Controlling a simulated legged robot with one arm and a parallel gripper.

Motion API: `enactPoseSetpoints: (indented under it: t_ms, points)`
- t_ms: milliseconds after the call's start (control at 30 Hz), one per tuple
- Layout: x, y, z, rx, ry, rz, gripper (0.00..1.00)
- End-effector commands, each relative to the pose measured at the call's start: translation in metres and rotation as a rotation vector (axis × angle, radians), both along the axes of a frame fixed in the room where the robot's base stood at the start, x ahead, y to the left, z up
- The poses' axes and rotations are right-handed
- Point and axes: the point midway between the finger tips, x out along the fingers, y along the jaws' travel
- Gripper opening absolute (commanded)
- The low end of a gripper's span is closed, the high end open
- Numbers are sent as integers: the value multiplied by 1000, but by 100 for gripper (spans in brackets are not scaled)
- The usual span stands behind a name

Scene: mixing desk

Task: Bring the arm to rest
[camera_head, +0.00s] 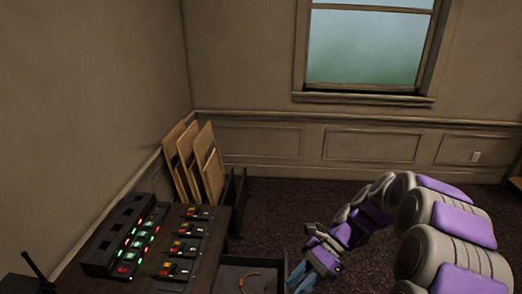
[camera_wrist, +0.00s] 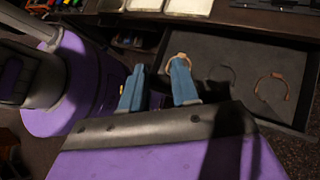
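My gripper (camera_head: 300,276) hangs low at the end of my purple and grey arm, just right of an open drawer (camera_head: 225,272) in the head view. In the wrist view my gripper (camera_wrist: 158,68) shows two blue fingers set apart, with nothing seen held between them. A small tan curved piece shows at the right finger's tip; whether they touch cannot be told. The open drawer (camera_wrist: 305,98) lies beyond the fingers.
The mixing desk (camera_head: 100,265) with lit buttons stands at the left. A window (camera_head: 370,45) is in the back wall. Dark carpet (camera_head: 290,205) lies open between desk and back wall.

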Motion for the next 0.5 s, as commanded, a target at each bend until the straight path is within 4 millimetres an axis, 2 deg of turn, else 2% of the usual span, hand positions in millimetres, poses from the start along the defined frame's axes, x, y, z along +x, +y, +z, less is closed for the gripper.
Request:
enactPoseSetpoints:
  t_ms: [33,200,500]
  points:
    - [-11,4,9,-11,-45,48,30]
    - [-47,11,30,-47,-192,216,30]
    - [-115,9,53,-119,-423,524,30]
